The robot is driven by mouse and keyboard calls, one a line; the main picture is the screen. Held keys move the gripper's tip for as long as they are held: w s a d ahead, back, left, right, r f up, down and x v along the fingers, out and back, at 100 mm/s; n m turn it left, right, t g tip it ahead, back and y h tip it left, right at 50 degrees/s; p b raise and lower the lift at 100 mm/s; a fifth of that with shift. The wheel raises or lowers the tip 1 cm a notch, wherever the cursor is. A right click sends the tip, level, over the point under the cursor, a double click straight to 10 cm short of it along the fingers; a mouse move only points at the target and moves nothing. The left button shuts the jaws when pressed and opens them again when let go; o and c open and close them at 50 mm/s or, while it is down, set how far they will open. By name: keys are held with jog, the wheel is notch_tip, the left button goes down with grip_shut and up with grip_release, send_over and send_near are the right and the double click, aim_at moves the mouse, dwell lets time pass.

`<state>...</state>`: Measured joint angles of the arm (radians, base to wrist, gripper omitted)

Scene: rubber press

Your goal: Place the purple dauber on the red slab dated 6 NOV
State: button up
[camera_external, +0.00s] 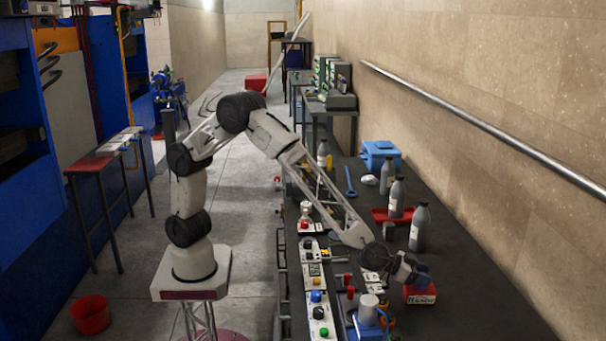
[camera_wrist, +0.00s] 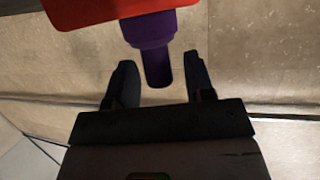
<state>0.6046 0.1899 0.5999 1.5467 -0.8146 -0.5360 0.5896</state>
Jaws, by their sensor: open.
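In the wrist view, a purple dauber (camera_wrist: 152,38) has its wide end against a red slab (camera_wrist: 85,14) at the top edge. Its narrower end reaches down between the fingers of my gripper (camera_wrist: 158,68). The fingers are spread, with a visible gap on both sides of the dauber. In the external view my gripper (camera_external: 417,275) is right at a red slab (camera_external: 413,299) with a white label on the front right of the bench. The label's writing is too small to read. I cannot pick out the dauber there, and the slab's top is partly hidden by my gripper.
On the dark bench (camera_external: 480,290), grey bottles (camera_external: 419,229) and a red tray (camera_external: 380,215) stand behind my gripper. A row of button boxes (camera_external: 312,270) lines the left edge. The bench is clear toward the wall.

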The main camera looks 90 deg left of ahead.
jog(key=v, duration=1.2)
jog(key=shift+a, duration=0.1)
dwell(0.7)
jog(key=s+a+r+g, duration=0.2)
jog(key=s+a+r, duration=0.2)
jog(key=a, duration=0.4)
jog(key=s+a+r+g+h, duration=0.1)
jog(key=s+a+r, duration=0.2)
jog(key=a, duration=0.4)
jog(key=s+a+r+g, duration=0.2)
jog(key=s+a+r, duration=0.2)
jog(key=a, duration=0.4)
jog(key=s+a+n+g+y, duration=0.1)
jog(key=s+a+g, duration=0.2)
jog(key=s+a, duration=0.9)
jog(key=s+a+f+n+g+y, duration=0.1)
jog(key=s+a+g+y, duration=0.1)
jog(key=s+a, duration=1)
jog(key=s+g, duration=0.1)
jog(key=s, duration=0.7)
jog(key=shift+s+a+y, duration=0.15)
jog(key=shift+y, duration=0.15)
